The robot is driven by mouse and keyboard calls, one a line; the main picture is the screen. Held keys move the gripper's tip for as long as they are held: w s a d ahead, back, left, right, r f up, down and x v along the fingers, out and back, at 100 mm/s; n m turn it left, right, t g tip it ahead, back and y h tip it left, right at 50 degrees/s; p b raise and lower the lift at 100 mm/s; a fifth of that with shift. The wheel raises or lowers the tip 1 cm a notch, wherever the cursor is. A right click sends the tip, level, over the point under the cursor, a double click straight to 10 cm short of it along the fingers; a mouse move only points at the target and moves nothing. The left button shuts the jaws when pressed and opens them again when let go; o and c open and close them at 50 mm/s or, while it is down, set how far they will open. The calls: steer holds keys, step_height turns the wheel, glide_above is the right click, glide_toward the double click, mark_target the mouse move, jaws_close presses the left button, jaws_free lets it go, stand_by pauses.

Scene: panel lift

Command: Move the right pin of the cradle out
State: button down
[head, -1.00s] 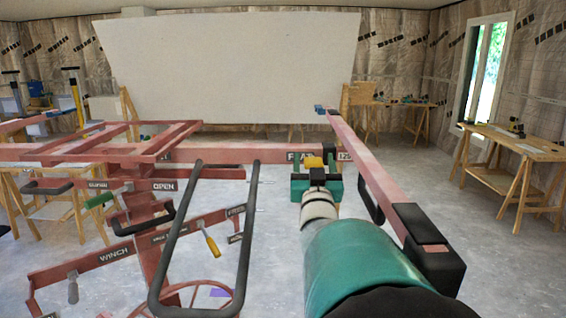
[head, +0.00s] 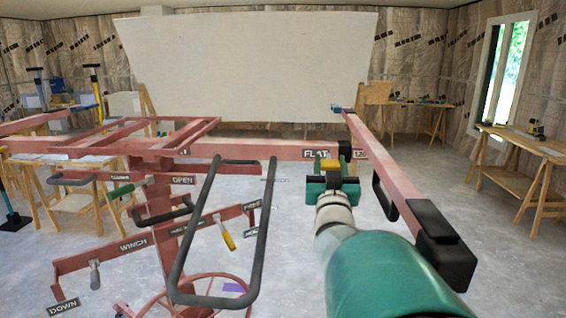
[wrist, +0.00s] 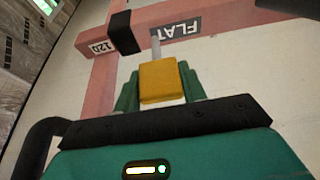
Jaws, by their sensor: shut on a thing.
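The right pin has a yellow block-shaped handle (head: 328,165) just below the FLAT label on the red cradle bar (head: 270,153). In the wrist view, the yellow handle (wrist: 158,82) sits between the green fingers, and a thin grey shaft (wrist: 155,45) shows between it and the bar. My gripper (head: 329,178) is shut on the handle, in front of the bar. The fingers (wrist: 160,90) show on both sides of the handle in the wrist view. I cannot tell whether the shaft's end is still in the bar.
A long red arm with a black end (head: 443,252) runs close along my right. A black looped handle (head: 222,235) stands to the left, near the winch lever (head: 95,272). A white panel (head: 245,65) stands behind. Workbenches (head: 520,150) are at the right.

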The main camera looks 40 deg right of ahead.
steer(key=shift+s+a, duration=0.1)
steer(key=c, duration=0.8)
jaws_free()
steer(key=shift+f, duration=0.1)
